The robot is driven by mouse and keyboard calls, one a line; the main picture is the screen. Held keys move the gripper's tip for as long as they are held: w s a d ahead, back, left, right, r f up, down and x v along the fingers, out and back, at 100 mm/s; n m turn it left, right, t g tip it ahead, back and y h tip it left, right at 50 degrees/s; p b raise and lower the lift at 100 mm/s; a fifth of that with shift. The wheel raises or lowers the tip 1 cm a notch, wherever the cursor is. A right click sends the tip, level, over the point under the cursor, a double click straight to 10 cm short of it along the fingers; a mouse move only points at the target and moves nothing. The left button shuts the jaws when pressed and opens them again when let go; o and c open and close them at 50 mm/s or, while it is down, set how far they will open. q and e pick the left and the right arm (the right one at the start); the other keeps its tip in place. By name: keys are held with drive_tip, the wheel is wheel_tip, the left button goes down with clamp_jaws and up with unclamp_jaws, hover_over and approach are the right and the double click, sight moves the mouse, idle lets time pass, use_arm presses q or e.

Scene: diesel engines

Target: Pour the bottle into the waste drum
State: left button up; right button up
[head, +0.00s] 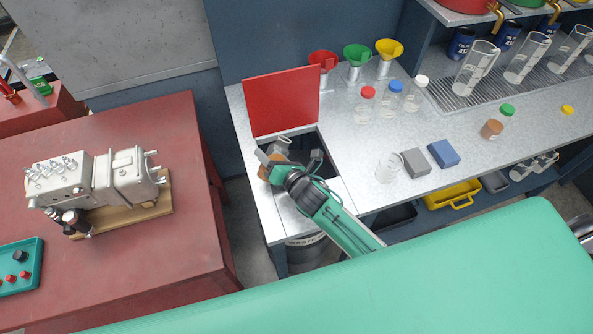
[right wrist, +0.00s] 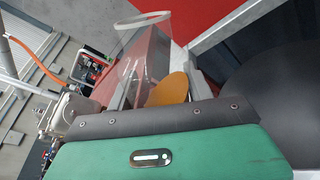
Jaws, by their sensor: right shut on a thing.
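My right gripper (head: 290,165) is shut on a clear bottle (head: 268,168) with brown liquid, at the bench's square opening under a raised red lid (head: 284,101). In the right wrist view the bottle (right wrist: 128,72) shows a pale ring-shaped mouth and orange-brown liquid (right wrist: 172,90) inside. The bottle looks tilted; no stream of liquid is visible. My left gripper is in neither view.
A yellow cap (head: 567,110) lies on the bench at right. A green-capped bottle (head: 492,129), a clear beaker (head: 388,168), and grey (head: 416,162) and blue (head: 443,153) blocks stand right of the opening. Coloured funnels (head: 357,56) stand behind. A red table (head: 150,278) with an engine part is left.

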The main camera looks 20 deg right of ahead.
drive_tip(key=shift+f+m, duration=0.1)
drive_tip(key=shift+m, duration=0.3)
drive_tip(key=shift+a+m+p, duration=0.1)
drive_tip(key=shift+m+p, duration=0.2)
drive_tip(key=shift+s+a+r+m+g+p, duration=0.15)
drive_tip(key=shift+r+m+g+p, duration=0.15)
drive_tip(key=shift+r+m+p, duration=0.15)
drive_tip(key=shift+f+y, duration=0.3)
drive_tip(key=shift+s+a+f+m+b, duration=0.1)
drive_tip(key=shift+f+m+b, duration=0.55)
drive_tip(key=shift+f+b, duration=0.15)
drive_tip(key=shift+f+m+g+y+b, duration=0.2)
drive_tip(key=shift+m+g+y+b, duration=0.15)
drive_tip(key=shift+m, duration=0.35)
idle(0.5)
drive_tip(key=shift+w+d+f+m+g, duration=0.25)
drive_tip(key=shift+w+d+m, duration=0.1)
drive_tip(key=shift+d+m, duration=0.25)
idle(0.4)
drive_tip(key=shift+r+m+y, duration=0.45)
drive_tip(key=shift+r+m, duration=0.15)
drive_tip(key=shift+m, duration=0.1)
idle(0.7)
drive_tip(key=shift+w+d+f+m+g+y+b, duration=0.15)
drive_tip(key=shift+f+m+g+y+b, duration=0.25)
drive_tip(key=shift+m, duration=0.4)
idle(1.3)
